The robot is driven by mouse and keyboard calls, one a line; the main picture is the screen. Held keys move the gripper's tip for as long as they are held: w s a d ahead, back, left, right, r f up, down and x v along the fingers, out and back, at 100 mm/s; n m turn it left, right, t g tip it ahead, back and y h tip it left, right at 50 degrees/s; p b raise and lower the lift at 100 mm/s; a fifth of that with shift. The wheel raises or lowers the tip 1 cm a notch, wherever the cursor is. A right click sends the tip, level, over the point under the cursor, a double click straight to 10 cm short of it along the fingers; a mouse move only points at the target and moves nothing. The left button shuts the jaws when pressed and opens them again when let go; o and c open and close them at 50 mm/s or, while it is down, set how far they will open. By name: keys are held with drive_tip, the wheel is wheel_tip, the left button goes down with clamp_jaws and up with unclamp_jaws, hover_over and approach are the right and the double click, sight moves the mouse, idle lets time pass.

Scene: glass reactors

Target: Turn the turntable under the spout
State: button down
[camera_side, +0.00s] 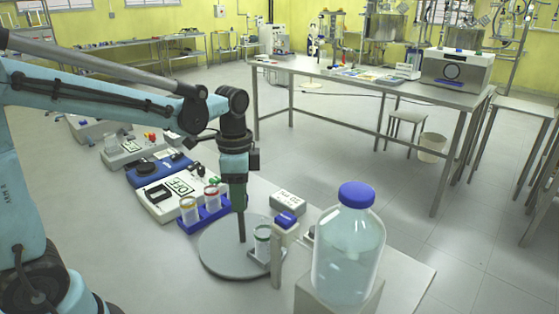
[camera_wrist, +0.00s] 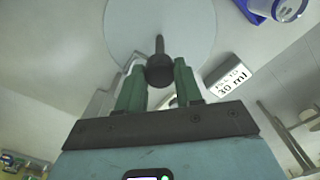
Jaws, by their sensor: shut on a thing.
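The turntable (camera_side: 218,256) is a flat grey disc on the bench with an upright post (camera_side: 242,228) at its middle. It also shows at the top of the wrist view (camera_wrist: 185,22), where the post ends in a dark round knob (camera_wrist: 160,72). My gripper (camera_side: 240,205) points down over the disc. Its green fingers (camera_wrist: 160,78) are shut on the knob, one on each side.
A large blue-capped bottle (camera_side: 348,255) stands to the right of the turntable. A blue rack (camera_side: 215,215) holds two beakers behind the disc, with a white scale-like device (camera_side: 160,203) beyond. Bare bench lies in front of the disc.

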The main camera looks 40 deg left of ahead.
drive_tip(key=shift+m, duration=0.3)
idle(0.4)
drive_tip(key=c, duration=0.7)
unclamp_jaws()
drive_tip(key=shift+c, duration=0.2)
drive_tip(key=shift+r, duration=0.1)
wheel_tip(320, 180, up, 12)
drive_tip(key=s+d+f+n+t, duration=0.1)
drive_tip(key=s+f+n+t, duration=0.5)
drive_tip(key=f+n, duration=0.3)
drive_tip(key=shift+s+d+f+t, duration=0.3)
drive_tip(key=shift+f+t, duration=0.3)
drive_tip(key=shift+f, duration=0.15)
